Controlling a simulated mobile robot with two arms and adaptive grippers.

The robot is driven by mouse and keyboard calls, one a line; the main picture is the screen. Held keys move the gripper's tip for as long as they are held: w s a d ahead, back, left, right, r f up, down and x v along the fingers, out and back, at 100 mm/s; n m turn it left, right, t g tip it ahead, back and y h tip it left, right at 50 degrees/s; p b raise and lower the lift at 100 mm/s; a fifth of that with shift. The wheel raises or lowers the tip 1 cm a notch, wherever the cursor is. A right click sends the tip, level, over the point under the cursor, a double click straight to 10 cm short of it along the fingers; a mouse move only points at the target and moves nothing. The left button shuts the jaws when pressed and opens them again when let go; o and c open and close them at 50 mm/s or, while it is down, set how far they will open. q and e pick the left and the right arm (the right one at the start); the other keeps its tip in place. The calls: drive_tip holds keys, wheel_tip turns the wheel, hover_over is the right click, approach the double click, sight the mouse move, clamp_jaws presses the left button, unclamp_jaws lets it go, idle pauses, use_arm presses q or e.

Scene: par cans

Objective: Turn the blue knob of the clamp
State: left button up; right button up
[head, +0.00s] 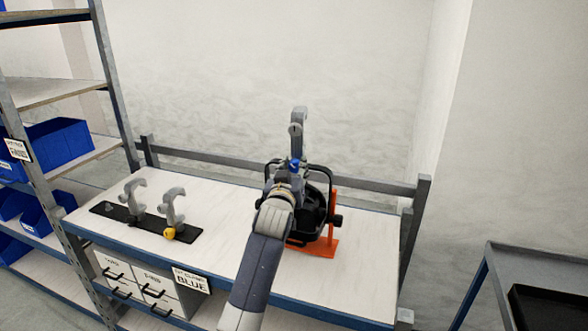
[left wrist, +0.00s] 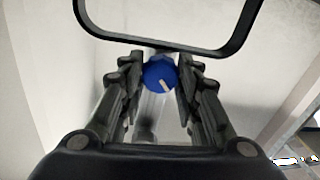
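The grey clamp (head: 298,125) stands upright on top of the black par can (head: 313,210), which sits in an orange stand (head: 333,225) on the bench. Its blue knob (head: 294,164) faces me. In the left wrist view the blue knob (left wrist: 160,76), with a pale mark on its face, lies between the fingertips of my left gripper (left wrist: 159,80). The fingers stand on both sides of the knob, very close to it; I cannot tell whether they touch it. In the head view my left gripper (head: 287,181) is in front of the clamp, partly hidden by its own arm. My right gripper is not in view.
The par can's black yoke (left wrist: 165,50) arches close above the fingers in the left wrist view. Two grey clamps (head: 173,208), one with a yellow knob (head: 170,233), stand on a black strip at the bench's left. Shelves with blue bins (head: 62,143) stand at left.

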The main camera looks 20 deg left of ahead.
use_arm(q)
drive_tip(key=m+p, duration=0.1)
drive_tip(key=m, duration=0.1)
drive_tip(key=shift+r+m, duration=0.15)
drive_tip(key=shift+m, duration=0.25)
drive_tip(key=m+p, duration=0.1)
drive_tip(key=m, duration=0.1)
drive_tip(key=shift+m, duration=0.3)
drive_tip(key=o, duration=1.1)
drive_tip(key=shift+c, duration=0.2)
drive_tip(key=shift+s+f, duration=0.1)
drive_tip(key=shift+f, duration=0.1)
